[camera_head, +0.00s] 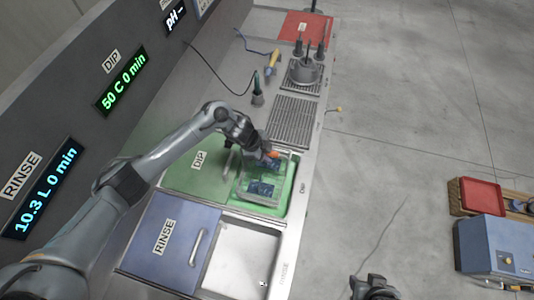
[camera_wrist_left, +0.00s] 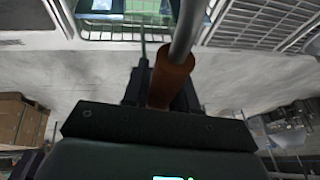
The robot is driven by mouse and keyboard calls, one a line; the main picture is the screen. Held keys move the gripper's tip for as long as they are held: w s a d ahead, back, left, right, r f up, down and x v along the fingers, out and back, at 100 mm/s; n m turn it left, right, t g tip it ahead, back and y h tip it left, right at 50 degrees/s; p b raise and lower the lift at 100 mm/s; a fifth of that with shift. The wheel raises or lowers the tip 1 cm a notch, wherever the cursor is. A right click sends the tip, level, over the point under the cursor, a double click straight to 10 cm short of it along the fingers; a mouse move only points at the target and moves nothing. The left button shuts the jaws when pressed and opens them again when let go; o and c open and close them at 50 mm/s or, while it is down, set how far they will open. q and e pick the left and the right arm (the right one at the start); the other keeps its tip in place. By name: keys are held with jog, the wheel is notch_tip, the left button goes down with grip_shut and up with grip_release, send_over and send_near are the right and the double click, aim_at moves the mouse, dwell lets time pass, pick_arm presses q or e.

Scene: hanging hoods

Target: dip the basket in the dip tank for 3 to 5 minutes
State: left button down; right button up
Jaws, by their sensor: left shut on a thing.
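The wire basket (camera_head: 258,203) holds dark blue pieces and sits over or in the green opening of the dip tank (camera_head: 292,186); how deep it hangs I cannot tell. My left gripper (camera_head: 268,154) is shut on the basket's orange-brown handle, at the far side of the basket. In the left wrist view the handle (camera_wrist_left: 172,78) stands between my fingers, with part of the basket (camera_wrist_left: 122,20) beyond. The green lid marked DIP (camera_head: 190,178) lies left of the opening. The dip display (camera_head: 122,82) reads 50 C 0 min. My right gripper (camera_head: 374,288) is at the bottom edge, away from the tank.
The rinse tank (camera_head: 243,258) is open nearer me, with its blue lid (camera_head: 170,240) beside it. A slatted drain grate (camera_head: 294,120) lies beyond the dip tank. A red tray (camera_head: 305,28) is at the far end. A blue box (camera_head: 495,248) stands at right; the floor between is clear.

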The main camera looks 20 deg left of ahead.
pick_arm(q)
jog(key=b, duration=0.5)
send_over(268, 175)
jog(key=shift+f, duration=3.35)
jog(key=shift+s+f+b, duration=0.1)
jog(key=shift+f+b, duration=1.75)
jog(key=shift+f, duration=0.95)
jog(key=shift+f+b, duration=2.1)
jog(key=shift+f, duration=0.75)
jog(key=shift+a+f+b, duration=0.1)
jog(key=shift+f+b, duration=1)
jog(key=shift+f, duration=0.45)
